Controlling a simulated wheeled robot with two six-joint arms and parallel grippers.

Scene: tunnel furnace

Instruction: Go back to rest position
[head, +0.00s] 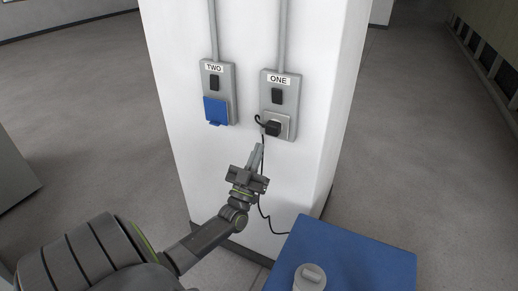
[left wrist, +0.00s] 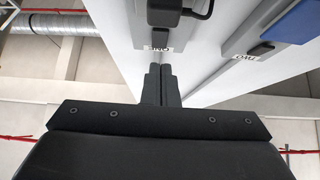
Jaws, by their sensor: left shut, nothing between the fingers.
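My left gripper (head: 257,157) is in front of the white pillar, just below the socket box labelled ONE (head: 278,106). Its fingers are together and hold nothing; they also show shut in the left wrist view (left wrist: 160,84). My right gripper is not in view.
The white pillar (head: 180,75) also carries a box labelled TWO (head: 213,78) with a blue flap (head: 215,110). A blue-topped surface (head: 365,262) with a grey capped object (head: 309,278) stands at the lower right. Open floor (head: 95,85) lies left of the pillar.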

